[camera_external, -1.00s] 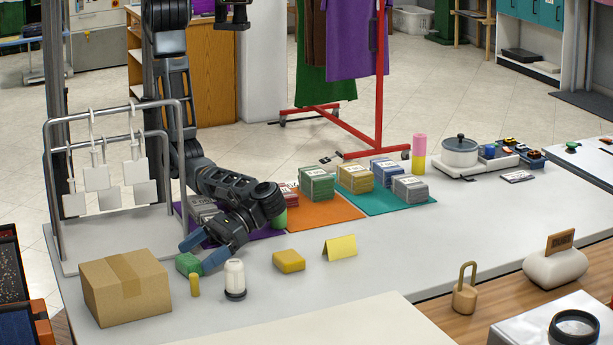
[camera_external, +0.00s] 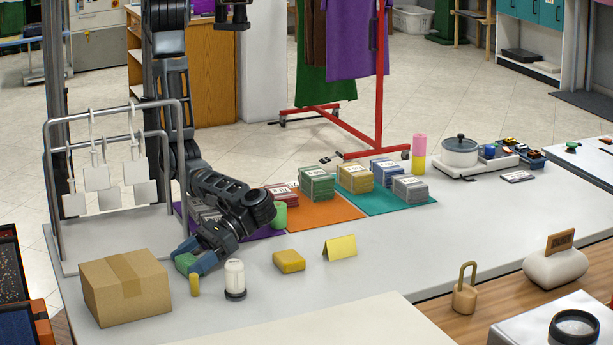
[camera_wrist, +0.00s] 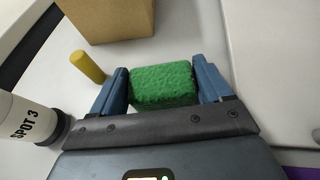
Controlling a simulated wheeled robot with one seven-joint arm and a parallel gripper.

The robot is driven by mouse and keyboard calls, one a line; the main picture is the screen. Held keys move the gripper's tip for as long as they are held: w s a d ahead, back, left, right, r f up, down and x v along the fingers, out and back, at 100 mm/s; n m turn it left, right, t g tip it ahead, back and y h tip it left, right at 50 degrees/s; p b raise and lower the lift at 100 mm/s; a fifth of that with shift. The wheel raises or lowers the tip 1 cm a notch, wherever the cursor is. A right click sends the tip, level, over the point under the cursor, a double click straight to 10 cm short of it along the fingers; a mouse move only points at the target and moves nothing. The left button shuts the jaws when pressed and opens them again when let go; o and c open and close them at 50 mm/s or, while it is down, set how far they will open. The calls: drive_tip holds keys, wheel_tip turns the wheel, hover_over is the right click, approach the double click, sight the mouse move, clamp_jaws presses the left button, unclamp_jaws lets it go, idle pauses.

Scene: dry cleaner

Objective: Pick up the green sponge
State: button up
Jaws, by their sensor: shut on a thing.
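The green sponge (camera_wrist: 162,84) sits between the two blue fingers of my gripper (camera_wrist: 165,90) in the wrist view, with a finger against each of its ends. In the external view the green sponge (camera_external: 184,262) shows between the blue fingertips of my gripper (camera_external: 194,262), low at the counter, behind the white bottle and right of the cardboard box. My gripper is shut on it. I cannot tell whether the sponge is off the surface.
A cardboard box (camera_external: 125,287), a small yellow cylinder (camera_external: 194,285) and a white bottle (camera_external: 235,279) stand close to my gripper. A yellow sponge (camera_external: 289,261) and a folded yellow card (camera_external: 340,246) are farther right. A metal rack (camera_external: 55,195) stands behind the box.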

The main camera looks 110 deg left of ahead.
drive_tip(key=shift+c, duration=0.7)
drive_tip(key=shift+r, duration=0.1)
